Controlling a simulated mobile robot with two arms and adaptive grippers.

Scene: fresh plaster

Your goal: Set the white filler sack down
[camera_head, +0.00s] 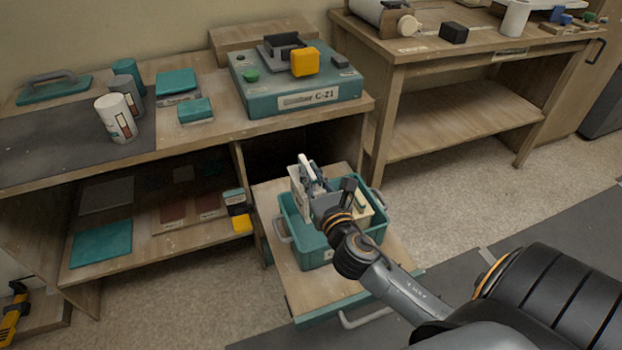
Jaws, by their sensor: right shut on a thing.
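My right gripper (310,180) is over the left part of a teal crate (291,225) and is shut on a white sack (297,193). The sack is upright, and my gripper and wrist hide part of it. Its lower end is at or inside the crate; I cannot tell whether it touches the bottom. The crate stands on a pulled-out wooden drawer board (296,281) below the bench. My left gripper is not in view.
A cream item (361,214) sits in the crate's right part. A teal case (290,103) and several cans and boxes stand on the bench (190,142) above. Another wooden table (420,62) stands at the back right. The floor between is clear.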

